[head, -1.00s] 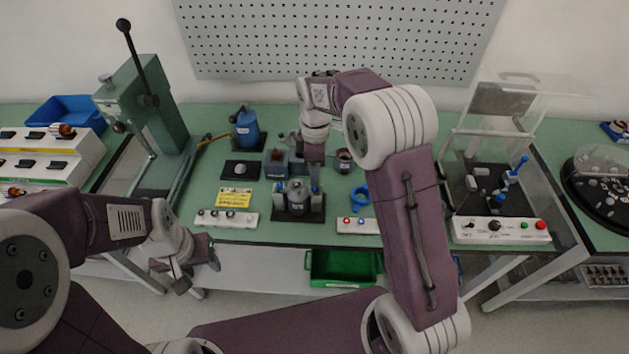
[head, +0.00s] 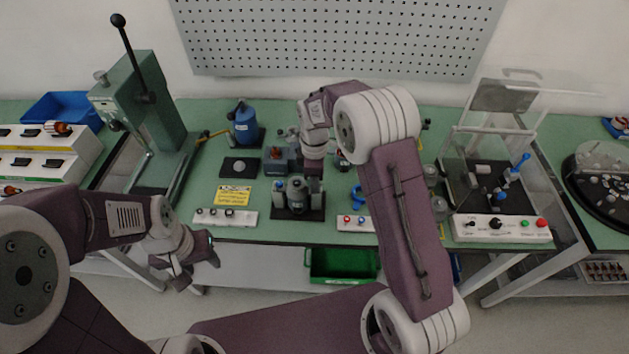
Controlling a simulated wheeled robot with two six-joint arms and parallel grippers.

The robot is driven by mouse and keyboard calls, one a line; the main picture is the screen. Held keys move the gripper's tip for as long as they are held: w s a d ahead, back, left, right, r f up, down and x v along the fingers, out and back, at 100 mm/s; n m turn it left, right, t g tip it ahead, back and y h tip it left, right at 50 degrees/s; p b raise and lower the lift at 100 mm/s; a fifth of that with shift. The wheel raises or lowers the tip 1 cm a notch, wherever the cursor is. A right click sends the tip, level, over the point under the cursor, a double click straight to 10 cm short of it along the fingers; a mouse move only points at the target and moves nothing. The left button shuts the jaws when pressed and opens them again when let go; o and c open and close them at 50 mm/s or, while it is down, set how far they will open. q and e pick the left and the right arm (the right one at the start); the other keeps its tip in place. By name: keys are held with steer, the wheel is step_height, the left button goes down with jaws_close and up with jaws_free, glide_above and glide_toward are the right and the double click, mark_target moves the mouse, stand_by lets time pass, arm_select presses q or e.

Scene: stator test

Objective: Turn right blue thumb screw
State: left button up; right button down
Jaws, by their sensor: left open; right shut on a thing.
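The test fixture (head: 298,212) is a dark plate with a grey metal stator (head: 297,195) upright in its middle, left of centre in the head view. The left blue thumb screw (head: 280,186) shows at the fixture's left side. My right gripper (head: 313,184) reaches down from above onto the fixture's right side and is shut where the right blue thumb screw stands. The gripper hides that screw, and the fingertips are very small here. My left gripper (head: 199,268) is open and empty, in front of the table's front edge at lower left.
Button boxes stand at the front edge, left (head: 225,217) and right (head: 354,224) of the fixture. A clear-covered test station (head: 500,228) is at right. A green bin (head: 340,264) sits below the table.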

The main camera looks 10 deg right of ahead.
steer(key=shift+r+m, duration=0.1)
steer(key=shift+m, duration=0.2)
steer(key=shift+w+m+p, duration=0.1)
steer(key=shift+m+p, duration=0.6)
steer(key=shift+m, duration=0.2)
steer(key=shift+m+p, duration=0.7)
steer(key=shift+m, duration=1.1)
steer(key=c, duration=1.3)
jaws_free()
step_height(320, 180, up, 9)
